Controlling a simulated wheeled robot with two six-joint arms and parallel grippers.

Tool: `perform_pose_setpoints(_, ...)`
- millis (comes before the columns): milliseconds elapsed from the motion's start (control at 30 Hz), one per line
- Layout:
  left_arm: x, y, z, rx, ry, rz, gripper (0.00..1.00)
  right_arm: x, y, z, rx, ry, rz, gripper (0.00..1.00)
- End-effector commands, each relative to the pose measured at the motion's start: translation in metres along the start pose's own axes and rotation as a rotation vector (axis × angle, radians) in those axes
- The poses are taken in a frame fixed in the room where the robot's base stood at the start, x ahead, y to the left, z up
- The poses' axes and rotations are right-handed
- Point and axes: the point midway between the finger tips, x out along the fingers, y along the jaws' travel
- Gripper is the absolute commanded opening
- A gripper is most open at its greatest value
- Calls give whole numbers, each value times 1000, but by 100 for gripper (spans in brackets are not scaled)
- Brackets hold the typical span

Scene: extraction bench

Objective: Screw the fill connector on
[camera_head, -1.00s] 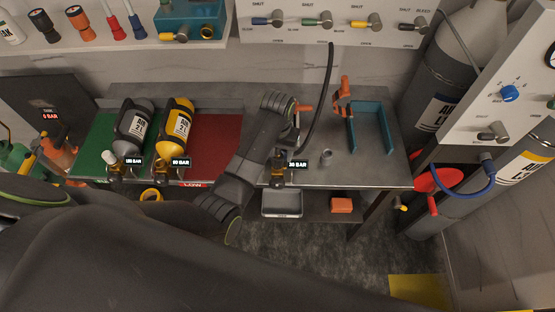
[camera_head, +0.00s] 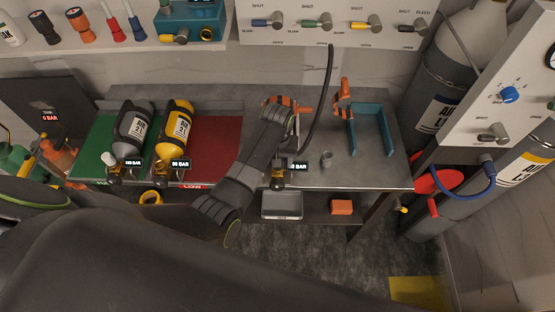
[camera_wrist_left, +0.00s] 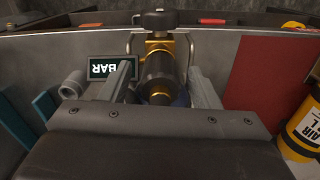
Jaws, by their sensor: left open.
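In the left wrist view a dark cylinder with a brass tip (camera_wrist_left: 158,78), which looks like the fill connector, is lined up with a brass valve (camera_wrist_left: 180,45). My left gripper (camera_wrist_left: 161,70) is open, with one finger on each side of the dark cylinder; I cannot tell whether they touch it. In the head view the brass valve (camera_head: 278,178) shows at the bench's front edge, beside a BAR display. My left arm hides the gripper and most of the connector there. A black hose (camera_head: 327,90) curves down beside the arm. My right gripper is not in view.
Grey (camera_head: 131,128) and yellow (camera_head: 177,132) cylinders lie on the bench's left side. A red mat (camera_head: 215,140) is beside them. A small grey cup (camera_head: 326,159), orange clamps (camera_head: 342,96) and a teal bracket (camera_head: 386,130) are to the right.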

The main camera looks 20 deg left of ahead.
Motion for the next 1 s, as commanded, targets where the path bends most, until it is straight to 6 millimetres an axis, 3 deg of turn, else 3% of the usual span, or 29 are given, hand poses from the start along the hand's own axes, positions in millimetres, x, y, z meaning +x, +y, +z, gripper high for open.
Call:
perform_pose_setpoints(33, -3, 0, 0, -55, -2, -1, 56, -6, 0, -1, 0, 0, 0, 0)
perform_pose_setpoints(1000, 0, 0, 0, -1096, 0, 0, 56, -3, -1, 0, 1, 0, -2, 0)
